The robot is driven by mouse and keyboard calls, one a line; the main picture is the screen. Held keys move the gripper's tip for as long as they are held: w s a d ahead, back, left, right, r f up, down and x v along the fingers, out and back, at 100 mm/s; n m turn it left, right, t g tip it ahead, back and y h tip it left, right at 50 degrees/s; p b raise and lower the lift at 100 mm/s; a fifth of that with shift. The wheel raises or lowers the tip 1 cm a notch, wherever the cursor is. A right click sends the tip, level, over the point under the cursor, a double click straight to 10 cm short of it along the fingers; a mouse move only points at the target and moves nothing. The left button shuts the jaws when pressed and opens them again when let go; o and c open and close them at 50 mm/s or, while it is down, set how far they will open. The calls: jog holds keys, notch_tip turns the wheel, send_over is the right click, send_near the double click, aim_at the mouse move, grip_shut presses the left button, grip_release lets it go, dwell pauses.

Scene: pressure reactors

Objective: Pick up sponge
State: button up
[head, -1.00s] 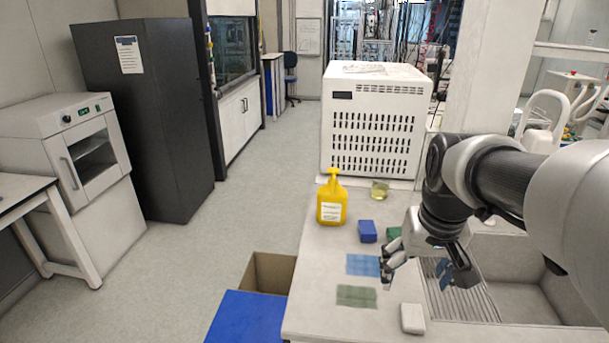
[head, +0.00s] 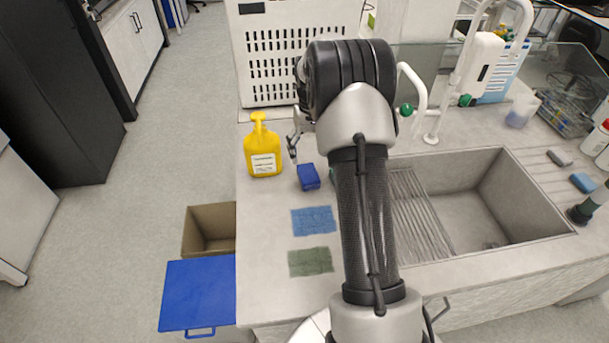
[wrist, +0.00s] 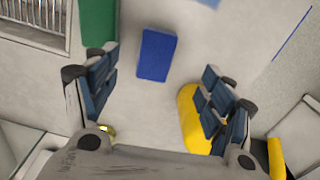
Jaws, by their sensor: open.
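The sponge appears to be the blue block (head: 308,177) on the counter, right of the yellow bottle; it also shows in the wrist view (wrist: 157,54), lying flat. My gripper (wrist: 160,92) is open and empty, its fingers spread to either side of the blue block's line and apart from it. In the head view one finger of my gripper (head: 293,150) shows behind the block; my arm hides the rest. A green block (wrist: 98,20) lies beside the left fingers in the wrist view and is mostly hidden in the head view.
The yellow bottle (head: 262,150) stands close by, partly behind the right fingers in the wrist view. A blue cloth (head: 314,221) and a green cloth (head: 311,262) lie nearer on the counter (head: 270,300). The sink (head: 490,215) is at right, a white vented box (head: 285,50) behind.

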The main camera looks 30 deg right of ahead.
aim_at(311, 179)
notch_tip(311, 179, down, 8)
jog(key=shift+w+r+b, duration=0.1)
jog(key=shift+b, duration=0.8)
jog(key=f, duration=0.1)
jog(key=f+b, duration=0.1)
jog(key=f, duration=0.1)
jog(key=f+b, duration=0.1)
jog(key=f, duration=0.1)
jog(key=shift+s+f, duration=0.2)
jog(key=shift+s, duration=0.05)
jog(key=shift+r, duration=0.1)
jog(key=c, duration=1)
